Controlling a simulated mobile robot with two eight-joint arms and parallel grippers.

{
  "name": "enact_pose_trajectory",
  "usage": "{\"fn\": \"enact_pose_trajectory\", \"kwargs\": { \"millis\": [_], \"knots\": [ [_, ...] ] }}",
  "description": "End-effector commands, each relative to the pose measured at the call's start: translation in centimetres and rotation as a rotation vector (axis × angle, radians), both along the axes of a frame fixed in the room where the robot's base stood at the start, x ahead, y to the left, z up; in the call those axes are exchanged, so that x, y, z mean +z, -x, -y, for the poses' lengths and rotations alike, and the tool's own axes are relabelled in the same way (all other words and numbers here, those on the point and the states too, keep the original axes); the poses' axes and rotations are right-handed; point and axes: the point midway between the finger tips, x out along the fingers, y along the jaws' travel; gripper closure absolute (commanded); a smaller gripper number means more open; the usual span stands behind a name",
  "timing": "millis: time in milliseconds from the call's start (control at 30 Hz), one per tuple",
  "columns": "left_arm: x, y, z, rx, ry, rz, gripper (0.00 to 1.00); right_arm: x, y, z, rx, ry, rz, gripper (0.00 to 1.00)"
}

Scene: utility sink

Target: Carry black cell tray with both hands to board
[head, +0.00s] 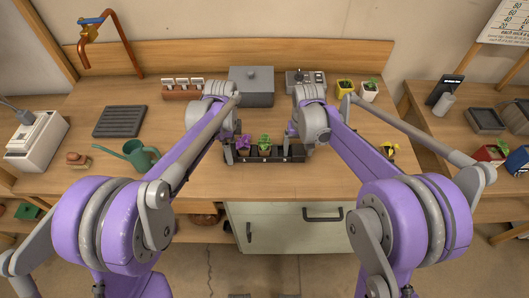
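The black cell tray (266,160) lies near the front edge of the wooden bench, in the middle of the head view. A purple plant (243,144) and a green plant (264,142) in small pots stand in its left and middle cells; the right part looks empty. My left gripper (230,151) is at the tray's left end, and my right gripper (293,136) is at its right end. The fingers are small and partly hidden, so I cannot tell whether either grips the tray. A dark grey slatted board (120,121) lies flat on the left of the bench.
A green watering can (139,156) stands between the slatted board and my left arm. A grey lidded box (251,86), a rack (184,89) and a control box (305,82) line the back. Potted plants (369,91) stand at back right. The bench behind the tray is clear.

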Motion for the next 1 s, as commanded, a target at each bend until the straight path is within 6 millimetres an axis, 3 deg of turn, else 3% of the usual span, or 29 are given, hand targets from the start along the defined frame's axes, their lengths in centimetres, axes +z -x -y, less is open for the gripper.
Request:
{"fn": "enact_pose_trajectory", "kwargs": {
  "millis": [67,433,767,1000],
  "knots": [
    [0.0,0.0,0.0,0.0,0.0,0.0,0.25,0.0,0.0,0.0,0.0,0.0,0.0,0.34],
    [0.0,0.0,0.0,0.0,0.0,0.0,0.92,0.0,0.0,0.0,0.0,0.0,0.0,1.0],
    [0.3,-0.1,0.0,0.0,0.0,0.002,0.94,0.3,-0.1,0.0,0.0,0.0,0.002,1.0],
    [3.2,-1.1,0.0,0.0,0.0,0.019,0.94,3.2,-1.1,0.0,0.0,0.0,0.019,1.0]
  ]
}}
